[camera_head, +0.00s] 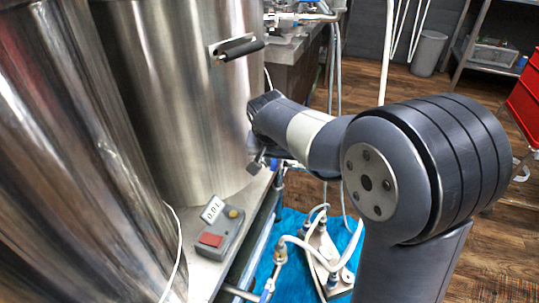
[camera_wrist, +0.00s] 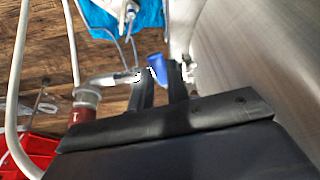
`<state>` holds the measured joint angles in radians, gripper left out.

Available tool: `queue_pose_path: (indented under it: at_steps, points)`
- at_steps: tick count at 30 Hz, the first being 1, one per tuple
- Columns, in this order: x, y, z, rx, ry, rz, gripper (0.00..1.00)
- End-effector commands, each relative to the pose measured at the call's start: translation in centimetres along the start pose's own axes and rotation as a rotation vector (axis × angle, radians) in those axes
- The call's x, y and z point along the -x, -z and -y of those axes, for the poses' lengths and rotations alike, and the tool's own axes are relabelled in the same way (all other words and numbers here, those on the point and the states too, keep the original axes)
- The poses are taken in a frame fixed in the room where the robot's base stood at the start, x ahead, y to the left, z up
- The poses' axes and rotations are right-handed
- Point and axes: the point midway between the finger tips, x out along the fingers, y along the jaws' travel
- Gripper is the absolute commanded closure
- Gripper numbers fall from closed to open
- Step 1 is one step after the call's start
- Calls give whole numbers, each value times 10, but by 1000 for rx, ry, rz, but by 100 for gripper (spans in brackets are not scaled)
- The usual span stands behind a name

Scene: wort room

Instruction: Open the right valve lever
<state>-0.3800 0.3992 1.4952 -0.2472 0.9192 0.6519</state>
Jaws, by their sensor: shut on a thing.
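In the wrist view, a blue valve lever (camera_wrist: 157,66) lies between the tips of my gripper's two dark fingers (camera_wrist: 161,84). The fingers are close together and shut on it. The lever sits by metal valve fittings (camera_wrist: 187,70) next to the steel tank wall (camera_wrist: 262,60). In the head view, my arm reaches to the right side of the large steel tank (camera_head: 180,110), and the wrist hides the fingertips and the lever. How far the lever is turned cannot be told.
A grey control box (camera_head: 216,229) with a display and red switch stands on the steel ledge. A pump with white hoses (camera_head: 322,246) sits on a blue towel (camera_head: 292,222) below. In the wrist view, a white hose (camera_wrist: 14,100) and a red-brown fitting (camera_wrist: 87,104) are at left.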

Motion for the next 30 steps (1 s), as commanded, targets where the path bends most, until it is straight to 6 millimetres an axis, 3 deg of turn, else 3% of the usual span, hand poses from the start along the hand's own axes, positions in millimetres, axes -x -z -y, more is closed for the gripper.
queue_pose_path:
  at_steps: [16,30]
  points:
    - [-1,9,-37,416,175,1,100]
    - [-8,22,-56,703,292,-1,100]
